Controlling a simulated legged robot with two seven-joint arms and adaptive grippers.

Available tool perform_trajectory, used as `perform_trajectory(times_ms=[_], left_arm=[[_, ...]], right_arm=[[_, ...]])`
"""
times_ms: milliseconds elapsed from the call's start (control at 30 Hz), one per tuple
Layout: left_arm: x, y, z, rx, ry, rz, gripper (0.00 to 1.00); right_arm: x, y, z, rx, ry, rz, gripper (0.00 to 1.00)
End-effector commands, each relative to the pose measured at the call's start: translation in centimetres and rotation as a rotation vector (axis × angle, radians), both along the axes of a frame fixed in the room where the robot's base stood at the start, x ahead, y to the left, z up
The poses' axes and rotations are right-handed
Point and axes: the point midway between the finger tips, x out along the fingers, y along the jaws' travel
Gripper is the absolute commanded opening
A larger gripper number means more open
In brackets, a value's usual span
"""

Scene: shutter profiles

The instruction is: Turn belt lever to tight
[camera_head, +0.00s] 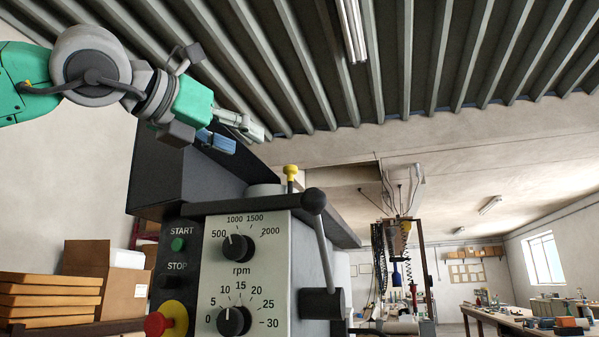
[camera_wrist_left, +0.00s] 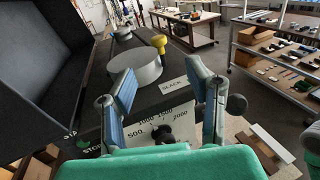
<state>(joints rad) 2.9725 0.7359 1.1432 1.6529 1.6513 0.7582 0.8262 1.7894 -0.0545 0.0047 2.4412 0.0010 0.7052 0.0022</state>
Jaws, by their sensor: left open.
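A yellow knob (camera_head: 291,173) on a short stem stands on top of the grey machine, behind its front panel. In the left wrist view the yellow knob (camera_wrist_left: 159,42) sits beyond a round grey disc (camera_wrist_left: 135,72), and a label reading SLACK (camera_wrist_left: 172,86) lies nearer. No label reading tight is legible. My left gripper (camera_head: 238,139) is above the machine top, left of the yellow knob and apart from it. In the left wrist view its blue-padded fingers (camera_wrist_left: 163,80) are spread with nothing between them. My right gripper is not in view.
A side lever with a black ball (camera_head: 314,200) rises at the panel's right edge. A dark raised box (camera_head: 175,175) stands at the machine's left rear. The front panel has dials (camera_head: 236,247) and a red stop button (camera_head: 158,323). Space above the yellow knob is clear.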

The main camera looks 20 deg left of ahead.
Motion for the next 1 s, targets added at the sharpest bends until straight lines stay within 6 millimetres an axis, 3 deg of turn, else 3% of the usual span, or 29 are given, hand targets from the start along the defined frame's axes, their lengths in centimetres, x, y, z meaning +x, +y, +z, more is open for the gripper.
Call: perform_trajectory(times_ms=[300, 500, 733, 1000], left_arm=[[6.9, -2.4, -0.2, 0.005, 0.007, 0.003, 0.44], [10.1, -4.0, -0.1, 0.006, 0.004, 0.002, 0.44], [12.2, -4.5, -0.1, 0.003, 0.003, 0.002, 0.44], [12.4, -4.6, -0.2, 0.003, 0.002, 0.002, 0.44]], right_arm=[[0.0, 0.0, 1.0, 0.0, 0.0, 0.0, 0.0], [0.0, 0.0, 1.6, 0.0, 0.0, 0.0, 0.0], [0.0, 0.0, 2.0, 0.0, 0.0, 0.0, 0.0], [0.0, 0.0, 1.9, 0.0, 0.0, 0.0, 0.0]])
